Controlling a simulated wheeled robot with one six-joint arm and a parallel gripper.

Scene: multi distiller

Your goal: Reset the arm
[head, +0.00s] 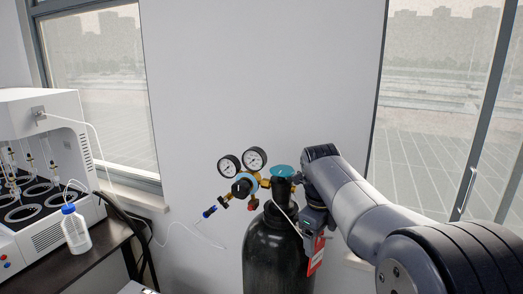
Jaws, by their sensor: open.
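My arm reaches in from the lower right of the head view, and my gripper (306,226) hangs at its end, just right of the gas cylinder's neck. The gripper is open, though its fingers are small and partly lost against the cylinder. The black gas cylinder (268,255) stands upright near the wall with a teal valve knob (283,171) on top. I cannot tell whether the gripper touches the cylinder.
A white multi-distiller (50,170) stands on a dark table (85,255) at the left, with a blue-capped bottle (75,228) beside it. A red tag (317,256) hangs by the cylinder. A thin tube runs from the regulator side towards the table. Windows flank the wall.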

